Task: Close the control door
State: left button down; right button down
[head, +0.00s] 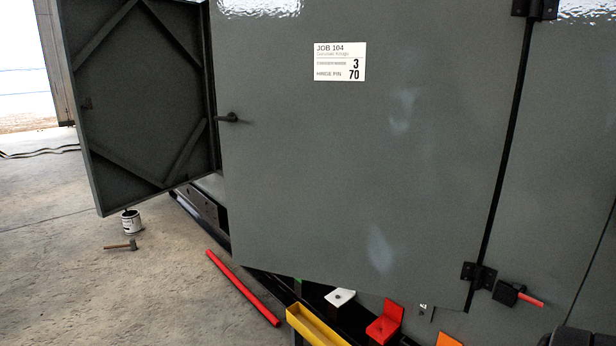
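Two grey doors are in the head view, and I cannot tell by any marking which is the control door. The left door (140,95) stands swung open, its inner face with diagonal braces showing. The large middle door (350,180) carries a white label (340,62) reading "JOB 104" and "HINGE PIN". It has a dark handle (230,118) at its left edge and hinges (478,275) at its right. Its lower left corner seems to stand out from the enclosure; how far is unclear.
Below the middle door are a yellow tray (312,328), a red bracket (386,322) and a white bracket (340,297). A red bar (242,288), a hammer (122,245) and a paint can (131,221) are at floor left. A red-ended dark piece (518,294) sits beside the lower hinge.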

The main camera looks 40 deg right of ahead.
aim_at(363, 153)
jog(key=z, duration=0.65)
jog(key=i, duration=2.2)
jog(key=z, duration=0.1)
